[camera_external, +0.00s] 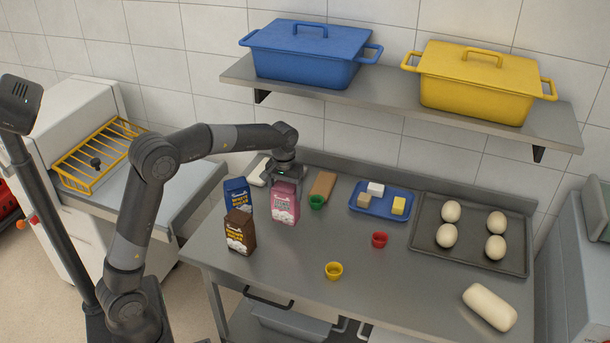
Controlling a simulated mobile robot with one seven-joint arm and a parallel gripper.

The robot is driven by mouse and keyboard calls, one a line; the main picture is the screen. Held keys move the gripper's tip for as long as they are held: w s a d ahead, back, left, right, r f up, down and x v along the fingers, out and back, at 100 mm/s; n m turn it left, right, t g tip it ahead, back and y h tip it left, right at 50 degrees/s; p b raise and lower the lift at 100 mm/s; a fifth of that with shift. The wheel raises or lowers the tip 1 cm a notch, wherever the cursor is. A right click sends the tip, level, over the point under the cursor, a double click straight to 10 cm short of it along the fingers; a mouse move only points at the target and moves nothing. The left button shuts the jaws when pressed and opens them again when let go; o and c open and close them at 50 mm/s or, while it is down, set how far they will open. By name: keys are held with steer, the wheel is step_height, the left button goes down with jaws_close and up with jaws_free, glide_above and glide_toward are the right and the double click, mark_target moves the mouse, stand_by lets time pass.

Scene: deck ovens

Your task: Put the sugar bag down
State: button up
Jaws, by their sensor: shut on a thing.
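The pink bag (285,205), which I take to be the sugar bag, is upright in my gripper (286,180). My gripper points down from above and is shut on the bag's top. The bag's bottom is at or very close to the steel table (305,262); I cannot tell whether it touches. The bag's label is too small to read surely.
A blue bag (237,194) and a brown bag (239,232) stand left of the pink one. A green cup (317,202) is close on its right, with a wooden board (322,185) behind. Clear table lies in front, before the yellow cup (334,270).

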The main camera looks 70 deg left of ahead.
steer(key=shift+w+a+f, duration=0.1)
steer(key=shift+a+f, duration=0.1)
steer(key=shift+a, duration=0.15)
steer(key=shift+f, duration=2.1)
steer(key=o, duration=2)
steer(key=shift+o, duration=0.2)
step_height(320, 180, up, 12)
steer(key=shift+d+r, duration=0.1)
steer(key=shift+r, duration=0.05)
